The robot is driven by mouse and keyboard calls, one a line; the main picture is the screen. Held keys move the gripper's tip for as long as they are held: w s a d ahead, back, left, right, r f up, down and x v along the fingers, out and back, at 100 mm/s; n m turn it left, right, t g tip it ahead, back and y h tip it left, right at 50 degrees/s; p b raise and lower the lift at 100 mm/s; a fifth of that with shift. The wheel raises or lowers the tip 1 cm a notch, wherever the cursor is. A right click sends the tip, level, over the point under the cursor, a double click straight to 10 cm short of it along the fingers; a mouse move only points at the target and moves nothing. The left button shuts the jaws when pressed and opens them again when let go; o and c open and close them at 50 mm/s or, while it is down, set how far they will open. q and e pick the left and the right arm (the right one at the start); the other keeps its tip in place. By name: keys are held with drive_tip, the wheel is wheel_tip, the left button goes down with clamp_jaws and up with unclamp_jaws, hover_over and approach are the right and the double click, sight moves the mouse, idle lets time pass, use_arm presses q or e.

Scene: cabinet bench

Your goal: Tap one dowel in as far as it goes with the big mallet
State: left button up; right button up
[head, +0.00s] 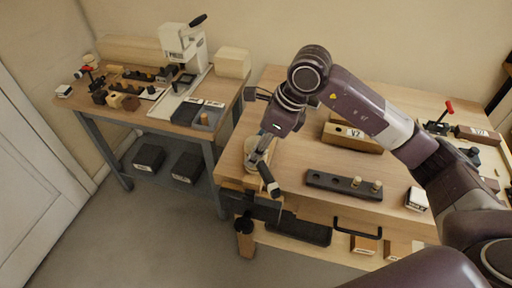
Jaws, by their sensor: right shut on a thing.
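My right gripper (262,148) is over the left end of the main bench. It is shut on what looks like the big mallet, whose dark handle (268,180) slants out below the fingers; the fingers and wrist partly hide the mallet's head. Two light wooden dowels, one (356,182) and another (376,186), stand upright in a long dark block (330,181) to the right of the gripper. They stick up by similar short lengths. The gripper and mallet are apart from the dowels. My left gripper is not in view.
A wooden block marked V2 (352,138) lies behind the dark block, partly under my right arm. A small white box (417,199) stands right of the dowels. A side table (150,112) with a white press (184,45) is at the left. Bench top between mallet and dark block is clear.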

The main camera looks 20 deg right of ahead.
wheel_tip(320, 180, up, 2)
drive_tip(key=shift+p, duration=0.6)
drive_tip(key=shift+r, duration=0.15)
wheel_tip(320, 180, down, 3)
drive_tip(key=b, duration=0.3)
drive_tip(key=shift+r, duration=0.15)
drive_tip(key=shift+r+p, duration=0.5)
drive_tip(key=shift+r, duration=0.7)
